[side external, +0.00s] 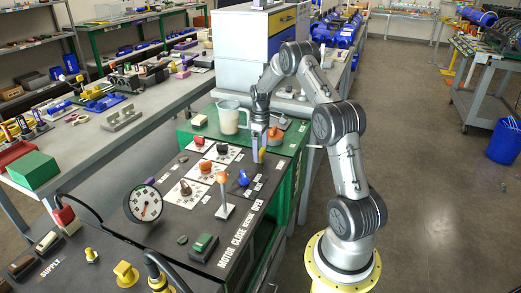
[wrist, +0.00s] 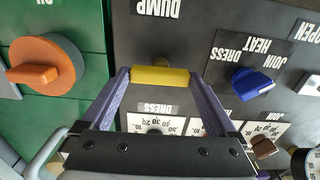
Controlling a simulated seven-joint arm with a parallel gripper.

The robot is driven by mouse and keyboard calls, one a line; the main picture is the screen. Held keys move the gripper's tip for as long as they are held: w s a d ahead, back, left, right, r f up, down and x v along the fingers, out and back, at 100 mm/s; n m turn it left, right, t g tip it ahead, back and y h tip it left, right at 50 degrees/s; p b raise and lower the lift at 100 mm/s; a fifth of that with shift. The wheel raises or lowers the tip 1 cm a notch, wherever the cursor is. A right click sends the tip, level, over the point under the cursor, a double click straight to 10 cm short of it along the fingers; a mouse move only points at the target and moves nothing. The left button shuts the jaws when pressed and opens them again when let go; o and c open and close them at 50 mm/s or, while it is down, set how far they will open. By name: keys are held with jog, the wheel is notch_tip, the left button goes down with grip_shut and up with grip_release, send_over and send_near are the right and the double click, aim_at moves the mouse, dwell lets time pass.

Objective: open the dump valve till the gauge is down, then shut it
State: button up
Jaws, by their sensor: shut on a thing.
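The dump valve's yellow handle (wrist: 160,76) lies by the upside-down DUMP label in the wrist view. My gripper (wrist: 159,78) is shut on it, one purple finger at each end. The handle lies crosswise in that picture, with a short brass-coloured stem just beyond it. In the side view, my gripper (side external: 262,146) reaches down to the black panel's far right corner, and a bit of yellow shows at the fingers. The round white gauge (side external: 143,203) stands at the panel's left edge. Its red needle is too small to read surely.
An orange knob (wrist: 37,75) on green metal is left of the handle in the wrist view; a blue knob (wrist: 255,84) is right. In the side view, an orange-topped lever (side external: 222,190) stands on the panel. A translucent jug (side external: 230,117) stands behind.

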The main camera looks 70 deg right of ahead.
aim_at(260, 152)
jog(key=o, duration=1)
jog(key=shift+r, duration=0.15)
notch_tip(260, 152, up, 14)
